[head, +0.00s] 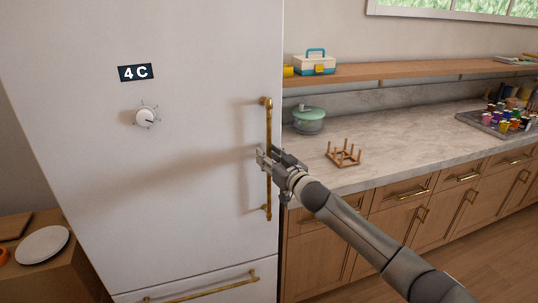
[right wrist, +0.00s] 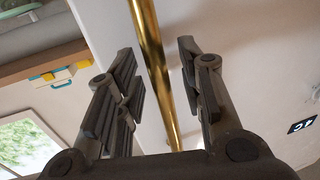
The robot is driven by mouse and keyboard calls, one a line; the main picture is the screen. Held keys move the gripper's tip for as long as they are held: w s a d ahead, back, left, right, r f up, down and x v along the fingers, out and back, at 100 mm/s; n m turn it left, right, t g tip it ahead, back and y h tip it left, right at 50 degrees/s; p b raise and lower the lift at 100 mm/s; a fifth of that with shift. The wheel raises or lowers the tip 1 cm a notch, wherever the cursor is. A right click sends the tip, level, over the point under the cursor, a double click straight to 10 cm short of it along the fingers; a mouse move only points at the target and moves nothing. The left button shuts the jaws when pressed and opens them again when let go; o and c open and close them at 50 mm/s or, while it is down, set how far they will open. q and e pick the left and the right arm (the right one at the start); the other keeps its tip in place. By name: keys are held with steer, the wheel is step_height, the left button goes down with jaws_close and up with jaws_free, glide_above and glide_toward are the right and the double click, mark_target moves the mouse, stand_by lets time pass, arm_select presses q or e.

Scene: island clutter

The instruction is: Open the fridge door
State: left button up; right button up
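The white fridge door (head: 195,190) is closed in the head view, with a vertical brass handle (head: 269,130) along its right edge. My right gripper (head: 265,158) is at the middle of that handle. In the right wrist view the brass handle (right wrist: 152,50) runs between the two spread fingers of the right gripper (right wrist: 158,85), with a gap showing on each side. The fingers are open and not closed on the bar. My left gripper is not in view.
A lower drawer with a brass handle (head: 210,291) is below the door. The counter (head: 400,140) to the right carries a green pot (head: 308,122), a wooden peg rack (head: 344,154) and a tray of colourful jars (head: 490,124). A white plate (head: 42,245) sits at lower left.

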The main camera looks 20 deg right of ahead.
steer(key=shift+w, duration=0.1)
jaws_close()
steer(key=shift+a, duration=0.1)
stand_by(0.4)
